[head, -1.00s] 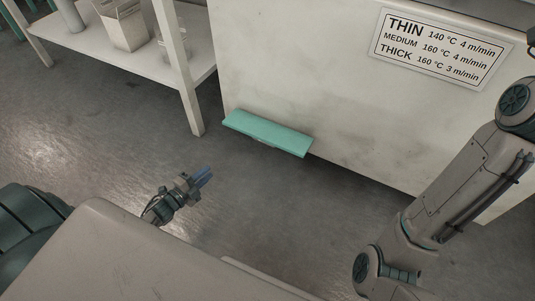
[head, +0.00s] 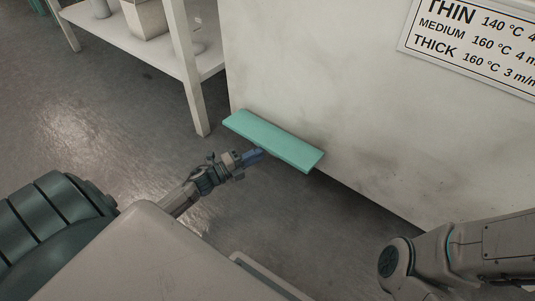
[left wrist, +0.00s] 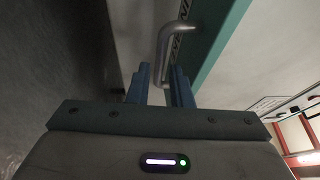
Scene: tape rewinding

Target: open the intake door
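A teal bar-shaped ledge (head: 275,140) juts from the foot of the pale machine (head: 330,90). In the left wrist view a teal strip (left wrist: 222,45) runs beside a pale face with partly hidden dark lettering, and a bent metal handle (left wrist: 164,48) stands out there. I take this to be the intake door; it looks closed. My left gripper (head: 255,155) is at the ledge's near side, its blue fingers partly under its edge. In the left wrist view my left gripper (left wrist: 159,80) is open, the handle's near end between its fingertips; contact is unclear. My right gripper is out of view.
A temperature and speed sign (head: 475,45) is on the machine. A white shelf table (head: 190,75) with containers stands at the left, one leg near the ledge. Grey floor (head: 110,120) is clear at left. My right arm (head: 450,255) crosses the lower right.

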